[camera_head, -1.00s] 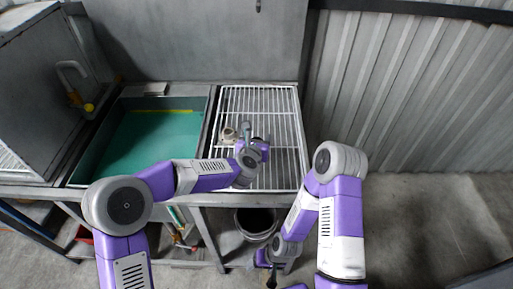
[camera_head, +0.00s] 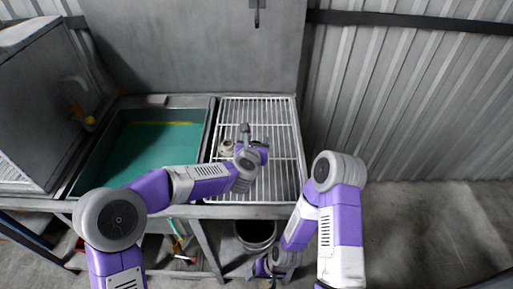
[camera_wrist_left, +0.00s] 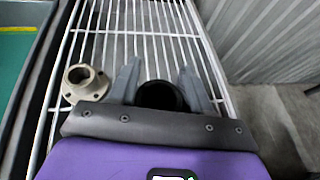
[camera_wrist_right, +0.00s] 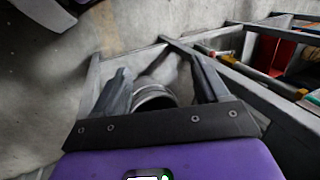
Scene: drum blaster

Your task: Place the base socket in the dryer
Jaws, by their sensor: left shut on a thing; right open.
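A white wire rack (camera_head: 283,180), seemingly the dryer, lies right of the sink. A beige flanged socket (camera_wrist_left: 85,82) stands on its bars; it also shows in the head view (camera_head: 226,148). My left gripper (camera_wrist_left: 160,85) is just right of it, over the rack. It is shut on a dark, hollow round part (camera_wrist_left: 160,96); I cannot tell if this is the base socket or whether it touches the bars. My right gripper (camera_wrist_right: 160,85) is open and low in front of the rack's frame; in the head view my arm mostly hides it.
A sink (camera_head: 150,150) with green water is left of the rack. A grey bucket (camera_head: 255,238) stands below the rack and shows beyond my right fingers (camera_wrist_right: 155,95). A corrugated wall (camera_head: 410,100) rises at the right. The floor at the right is clear.

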